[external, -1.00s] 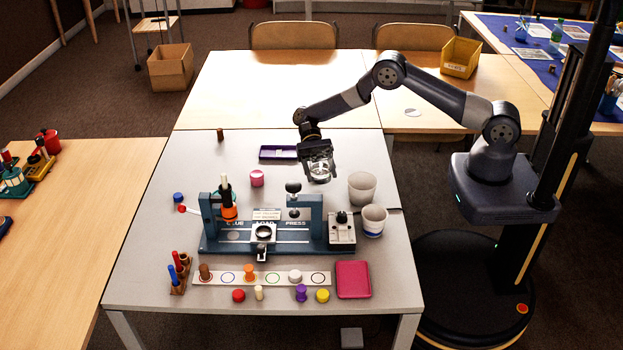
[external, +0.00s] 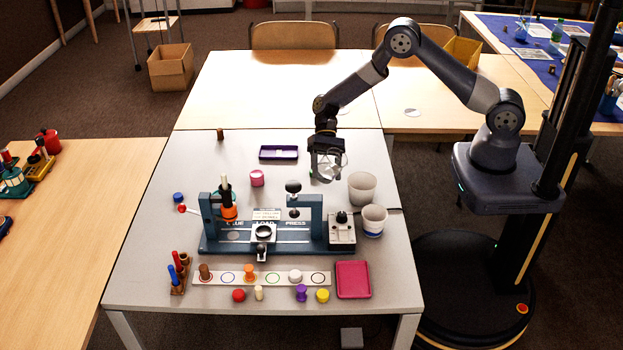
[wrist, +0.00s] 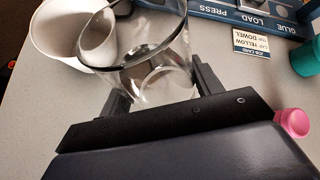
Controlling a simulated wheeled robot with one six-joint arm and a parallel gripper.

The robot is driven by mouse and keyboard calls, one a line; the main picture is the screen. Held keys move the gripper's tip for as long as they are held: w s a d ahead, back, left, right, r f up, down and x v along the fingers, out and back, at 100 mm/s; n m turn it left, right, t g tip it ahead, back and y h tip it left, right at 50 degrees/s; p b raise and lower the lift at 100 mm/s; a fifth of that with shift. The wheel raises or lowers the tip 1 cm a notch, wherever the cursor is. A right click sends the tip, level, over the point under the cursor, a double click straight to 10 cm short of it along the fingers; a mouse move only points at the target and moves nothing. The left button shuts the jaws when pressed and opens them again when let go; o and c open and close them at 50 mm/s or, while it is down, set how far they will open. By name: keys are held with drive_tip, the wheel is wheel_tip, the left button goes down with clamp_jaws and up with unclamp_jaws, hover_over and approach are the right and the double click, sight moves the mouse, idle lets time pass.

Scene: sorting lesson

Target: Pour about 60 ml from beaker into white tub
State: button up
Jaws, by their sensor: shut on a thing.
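My gripper (external: 328,160) is shut on a clear glass beaker (external: 327,171) above the table. In the wrist view the beaker (wrist: 150,72) sits between the two fingers, its dark-edged rim towards the top left. I cannot tell how much liquid it holds. Two pale tubs stand right of the beaker in the external view: a plain greyish-white tub (external: 362,188) and, in front of it, a white tub with a blue mark (external: 374,221). A white tub (wrist: 47,38) shows at the top left of the wrist view, its near side partly behind the beaker.
The blue press fixture (external: 275,238) stands in front of the beaker, with a grey control box (external: 342,232) at its right end. The table's back part is mostly clear.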

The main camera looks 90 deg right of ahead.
sight(326, 172)
drive_tip(key=shift+s+a+r+n+t+h+p, duration=0.15)
drive_tip(key=shift+s+r+n+t+h+p, duration=0.15)
drive_tip(key=shift+r, duration=0.3)
drive_tip(key=shift+s+a+r+n+t+h+p, duration=0.1)
drive_tip(key=shift+s+a+r+t, duration=0.1)
drive_tip(key=shift+r+t, duration=0.3)
drive_tip(key=shift+r+n+t+h+b, duration=0.2)
drive_tip(key=shift+n+t+h+b, duration=0.25)
drive_tip(key=shift+b, duration=0.25)
drive_tip(key=shift+w+d+f+t+h+b, duration=0.1)
drive_tip(key=shift+t+h+b, duration=0.3)
drive_tip(key=shift+b, duration=0.5)
drive_tip(key=shift+r+n+t, duration=0.25)
drive_tip(key=shift+n+t, duration=0.1)
drive_tip(key=shift+r+n+t+h+b, duration=0.3)
drive_tip(key=shift+r+t+h+b, duration=0.25)
drive_tip(key=shift+b, duration=0.7)
drive_tip(key=shift+r+t+b, duration=0.35)
drive_tip(key=shift+b, duration=0.35)
drive_tip(key=b, duration=0.2)
drive_tip(key=shift+s+r+n+t+b, duration=0.15)
drive_tip(key=shift+s+n+t+b, duration=0.15)
drive_tip(key=shift+s+n, duration=0.1)
drive_tip(key=shift+r, duration=0.2)
drive_tip(key=shift+s+a, duration=0.2)
drive_tip(key=shift+a, duration=0.15)
